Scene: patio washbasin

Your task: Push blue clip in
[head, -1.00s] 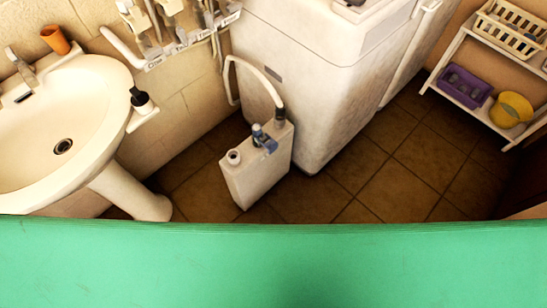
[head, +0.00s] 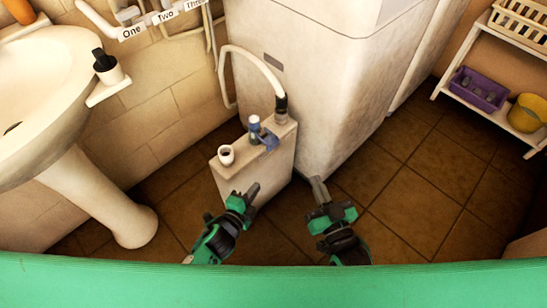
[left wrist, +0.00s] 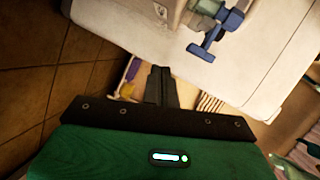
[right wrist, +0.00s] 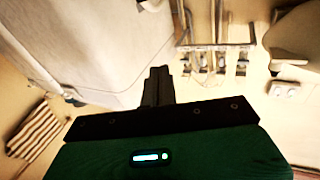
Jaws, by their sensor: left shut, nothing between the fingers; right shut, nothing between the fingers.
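The blue clip (head: 268,139) is on the top of a slim white tank (head: 240,188), between its open round spout and the hose end. In the left wrist view the blue clip (left wrist: 216,30) shows close up as a T-shaped lever beside a fitting. My left gripper (head: 253,190) is shut and empty, in front of the tank and below the clip. My right gripper (head: 317,184) is shut and empty, right of the tank near the washing machine's corner. Neither gripper appears to touch the clip. I cannot tell how far in the clip sits.
A white washing machine (head: 300,60) stands behind the tank, with a pale hose (head: 262,62) curving down to it. A washbasin (head: 45,90) on a pedestal is at left. A shelf (head: 470,102) with baskets is at right. Tiled floor is clear at right.

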